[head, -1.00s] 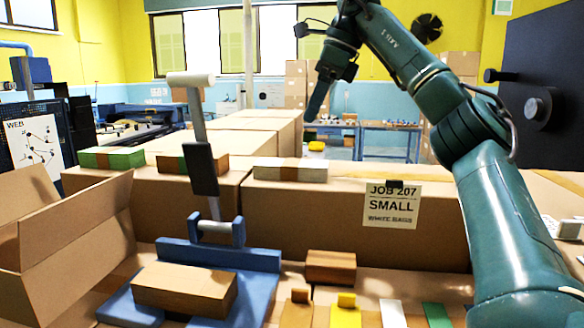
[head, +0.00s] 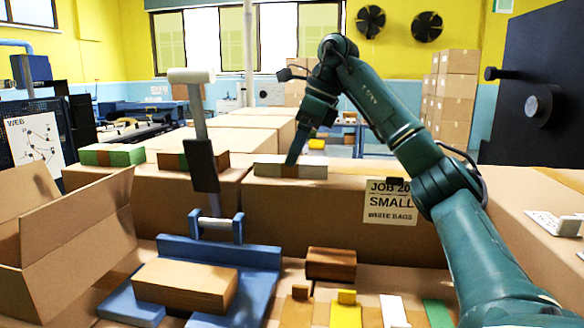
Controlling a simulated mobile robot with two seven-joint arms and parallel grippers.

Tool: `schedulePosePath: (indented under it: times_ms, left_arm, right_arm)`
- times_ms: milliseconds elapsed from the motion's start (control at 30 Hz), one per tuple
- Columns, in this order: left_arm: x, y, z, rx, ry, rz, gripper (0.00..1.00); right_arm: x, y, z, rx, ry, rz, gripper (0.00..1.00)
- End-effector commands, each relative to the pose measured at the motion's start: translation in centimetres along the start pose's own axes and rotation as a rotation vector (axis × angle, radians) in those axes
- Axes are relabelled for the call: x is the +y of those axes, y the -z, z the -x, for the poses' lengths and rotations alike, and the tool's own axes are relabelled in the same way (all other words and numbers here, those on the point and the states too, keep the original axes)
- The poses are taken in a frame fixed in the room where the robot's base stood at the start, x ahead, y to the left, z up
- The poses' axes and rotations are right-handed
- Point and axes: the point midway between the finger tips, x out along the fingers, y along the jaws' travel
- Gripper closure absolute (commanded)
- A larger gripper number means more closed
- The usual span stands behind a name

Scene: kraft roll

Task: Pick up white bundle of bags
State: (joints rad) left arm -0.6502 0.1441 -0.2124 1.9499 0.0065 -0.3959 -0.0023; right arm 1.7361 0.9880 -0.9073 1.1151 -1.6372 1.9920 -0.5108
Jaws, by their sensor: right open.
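The white bundle of bags (head: 314,170) lies on top of the large cardboard box at the middle, with a brown band around it. My right gripper (head: 292,157) points down at the bundle's middle, its fingertips at or just above the banded part. The gripper is seen edge-on; it is open, and I cannot tell whether its fingers touch or straddle the bundle. The bundle still rests on the box. My left gripper is out of view.
A green bundle (head: 113,155) and a brown-and-green bundle (head: 205,160) lie to the left. A blue lever press (head: 258,257) holding a brown block (head: 186,285) stands in front. An open carton (head: 62,235) is at left. A sign (head: 390,203) reads "SMALL WHITE BAGS".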

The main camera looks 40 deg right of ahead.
Motion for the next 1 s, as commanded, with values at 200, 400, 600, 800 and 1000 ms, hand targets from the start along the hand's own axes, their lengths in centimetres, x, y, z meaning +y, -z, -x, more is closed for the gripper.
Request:
schedulePosePath:
  times_ms: [200,400,600,800,1000]
  left_arm:
    - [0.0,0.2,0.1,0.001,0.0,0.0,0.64]
    - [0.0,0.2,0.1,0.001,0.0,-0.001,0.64]
    - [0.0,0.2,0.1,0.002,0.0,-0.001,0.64]
    - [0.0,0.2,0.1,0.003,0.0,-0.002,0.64]
    - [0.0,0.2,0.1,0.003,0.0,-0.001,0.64]
  right_arm:
    - [-0.1,0.1,-2.5,0.001,-0.001,-0.001,0.2]
    - [-0.1,0.1,-2.7,0.0,-0.001,-0.001,0.2]
    - [-0.1,0.1,-2.7,0.0,0.0,-0.001,0.32]
    - [-0.1,0.1,-2.7,0.0,0.0,0.0,0.49]
    - [-0.1,0.1,-2.7,0.0,0.0,0.0,0.65]
